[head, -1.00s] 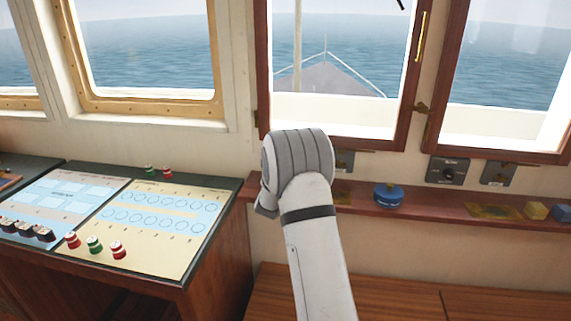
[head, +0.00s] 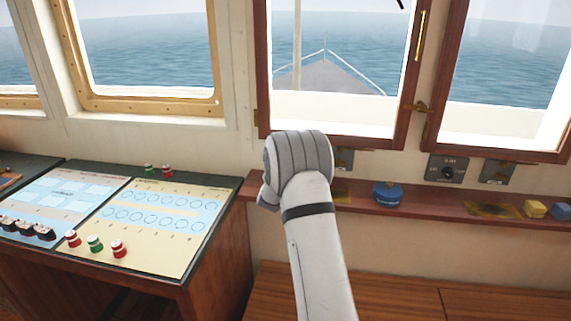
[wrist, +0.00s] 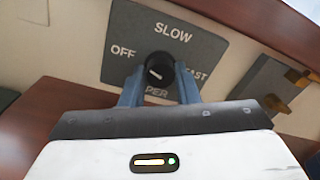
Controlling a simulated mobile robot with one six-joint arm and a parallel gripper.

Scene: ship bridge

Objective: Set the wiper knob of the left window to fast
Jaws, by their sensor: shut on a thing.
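In the wrist view, a grey wiper panel (wrist: 118,40) on the wall reads OFF at left, SLOW at top and FAST at right. The lettering below is partly covered by my gripper. Its round black knob (wrist: 159,62) has a short white mark on its face; I cannot tell clearly which label it points to. My gripper (wrist: 158,74) is shut on the knob, one blue-grey finger on each side. In the head view my arm hides this panel and the gripper, below the left wooden-framed window (head: 335,138).
A second knob panel (head: 447,170) is on the wall to the right. Beside the hidden panel is a grey plate with a brass latch (wrist: 277,103). The wooden ledge (head: 430,203) below holds a blue round container (head: 387,194) and small yellow (head: 535,209) and blue (head: 561,211) blocks.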

